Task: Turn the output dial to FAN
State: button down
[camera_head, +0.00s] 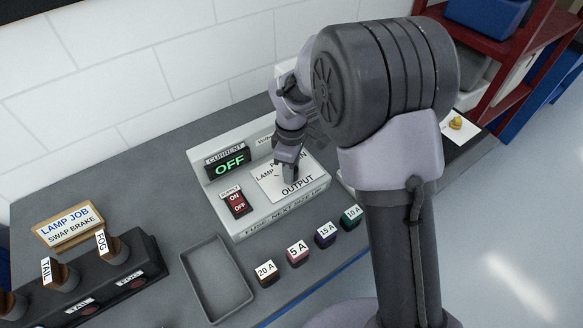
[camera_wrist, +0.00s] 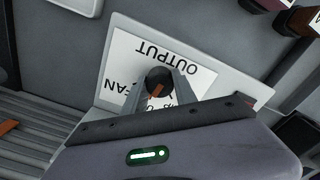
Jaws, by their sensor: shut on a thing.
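The output dial (camera_wrist: 158,80) is a dark round knob with an orange-brown pointer mark, on a white plate marked OUTPUT (camera_wrist: 125,68). My gripper (camera_wrist: 166,86) is shut on the dial, one finger on each side of it in the wrist view. In the head view my gripper (camera_head: 288,176) reaches down onto the white plate (camera_head: 268,187) of the power unit and hides the dial. Parts of the words LAMP and FAN show around it. The pointer's exact setting cannot be told. The display (camera_head: 229,161) reads OFF in green.
A red ON/OFF supply switch (camera_head: 237,203) sits left of the plate. Several labelled fuse blocks (camera_head: 298,253) stand along the bench front, beside an empty grey tray (camera_head: 218,280). A lamp board (camera_head: 105,275) and a LAMP JOB sign (camera_head: 68,225) are at left.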

jog(key=m, duration=0.4)
jog(key=shift+m, duration=2)
jog(key=c, duration=1)
grip_release()
jog(key=shift+r, duration=0.1)
notch_tip(320, 180, up, 17)
jog(key=p, duration=0.5)
jog(key=shift+r, duration=0.2)
